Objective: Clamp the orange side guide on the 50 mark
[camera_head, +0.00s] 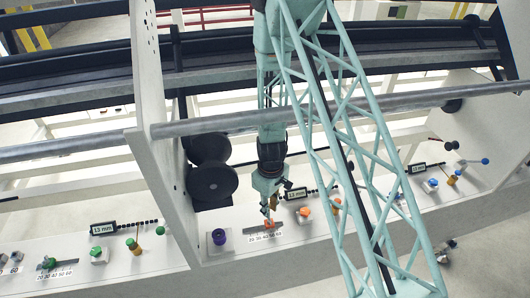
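The orange side guide (268,224) sits at a short marked scale (265,238) on the white front ledge. The scale carries printed numbers that seem to run from 20 to 60. They are too small to read the guide's exact mark. My gripper (270,203) points down directly above the guide, at the end of my teal arm. Its fingertips are very close to the orange part. Whether they touch it, and whether they are open or shut, is too small to tell.
A purple knob (219,237) stands left of the scale. An orange knob (304,213) and a 13 mm display (296,194) are to its right. A white upright panel (160,140) and dark rollers (212,182) are on the left. A grey bar (340,109) crosses the picture.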

